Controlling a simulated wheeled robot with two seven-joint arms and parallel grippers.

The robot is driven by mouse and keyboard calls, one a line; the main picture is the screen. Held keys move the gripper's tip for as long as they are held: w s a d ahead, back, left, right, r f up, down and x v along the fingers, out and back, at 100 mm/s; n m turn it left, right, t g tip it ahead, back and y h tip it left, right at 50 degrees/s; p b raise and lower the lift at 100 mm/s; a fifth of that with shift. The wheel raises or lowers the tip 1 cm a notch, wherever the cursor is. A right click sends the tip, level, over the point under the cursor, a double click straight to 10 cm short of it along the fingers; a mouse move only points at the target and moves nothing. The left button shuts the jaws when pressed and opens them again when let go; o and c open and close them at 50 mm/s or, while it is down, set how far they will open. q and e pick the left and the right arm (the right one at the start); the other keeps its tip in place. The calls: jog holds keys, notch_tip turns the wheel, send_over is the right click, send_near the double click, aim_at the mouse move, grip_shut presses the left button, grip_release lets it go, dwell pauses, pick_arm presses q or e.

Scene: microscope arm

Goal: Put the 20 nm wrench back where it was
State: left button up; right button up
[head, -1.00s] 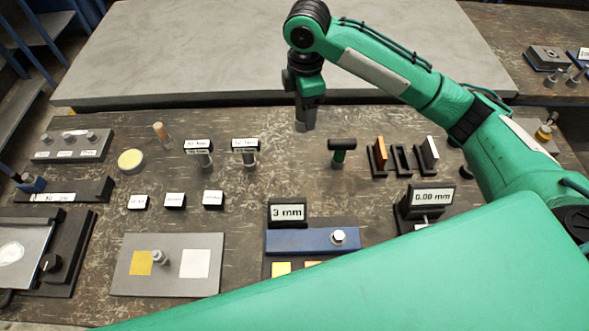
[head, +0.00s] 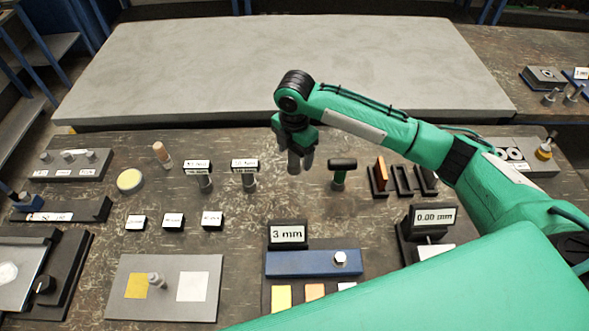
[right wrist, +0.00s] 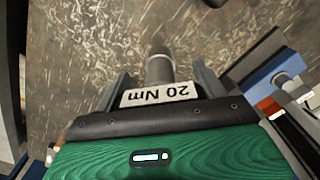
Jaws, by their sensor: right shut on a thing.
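In the right wrist view the gripper (right wrist: 161,82) is shut on the 20 Nm wrench (right wrist: 160,93). The wrench's white label reads 20 Nm, and its grey cylindrical shaft points away from the gripper. In the head view the wrench is largely hidden by the gripper. I cannot tell whether its lower end touches the bench. My left gripper is not in view.
Three small label blocks (head: 173,222) stand in front of the upright tools. A blue fixture with a 3 mm display (head: 288,234) is nearer me. Dark stands (head: 402,182) are to the right. A large grey slab (head: 280,65) lies behind. Some bare bench shows around the gripper.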

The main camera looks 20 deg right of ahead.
notch_tip(320, 180, down, 8)
jog(key=shift+f+p, duration=0.1)
jog(key=shift+p, duration=0.4)
jog(key=shift+f, duration=0.1)
jog(key=o, duration=1.3)
jog(key=shift+c, duration=0.2)
notch_tip(320, 180, up, 11)
jog(key=shift+f+b, duration=0.1)
jog(key=shift+b, duration=1)
jog(key=shift+r, duration=0.75)
jog(key=shift+f, duration=0.1)
